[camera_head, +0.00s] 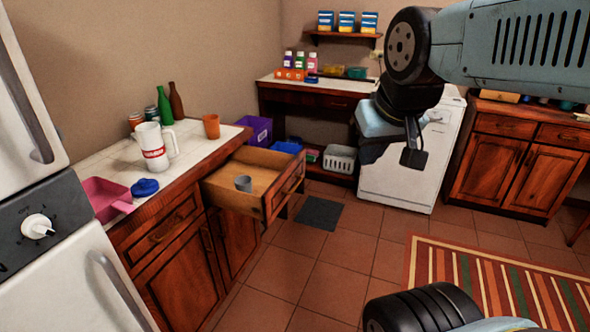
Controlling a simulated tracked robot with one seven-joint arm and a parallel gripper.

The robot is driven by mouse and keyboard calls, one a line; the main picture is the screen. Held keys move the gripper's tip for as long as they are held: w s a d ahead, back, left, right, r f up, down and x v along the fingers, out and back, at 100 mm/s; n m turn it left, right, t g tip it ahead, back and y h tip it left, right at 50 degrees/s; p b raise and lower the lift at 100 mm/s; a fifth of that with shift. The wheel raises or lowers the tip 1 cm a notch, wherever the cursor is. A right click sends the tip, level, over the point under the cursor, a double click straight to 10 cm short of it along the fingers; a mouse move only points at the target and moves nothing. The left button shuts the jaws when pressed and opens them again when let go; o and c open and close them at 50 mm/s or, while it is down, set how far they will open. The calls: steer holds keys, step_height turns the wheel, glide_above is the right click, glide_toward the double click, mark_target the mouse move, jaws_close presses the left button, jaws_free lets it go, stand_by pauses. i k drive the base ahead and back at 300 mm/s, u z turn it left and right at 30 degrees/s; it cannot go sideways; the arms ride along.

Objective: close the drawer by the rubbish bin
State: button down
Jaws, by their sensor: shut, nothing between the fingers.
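The open drawer (222,190) is pulled well out of the dark wood counter on the left. A small grey cup (243,184) stands inside it. Its wooden front (287,190) faces right, and a handle shows on it. A purple container (256,131) stands behind the drawer, past the counter's end; I cannot tell whether it is the rubbish bin. My gripper (412,158) hangs in the air to the right of the drawer, in front of the white appliance, apart from the drawer. It is shut and empty.
The counter top (120,158) holds a white pitcher (152,145), bottles, an orange cup (211,126) and a pink pan (104,196). A white appliance (398,180) stands behind my gripper. A dark mat (319,213) and striped rug (490,280) lie on open tiled floor.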

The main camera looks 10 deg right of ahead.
mark_target(275, 175)
steer(key=u, duration=0.1)
steer(key=i, duration=1)
steer(key=z, duration=0.1)
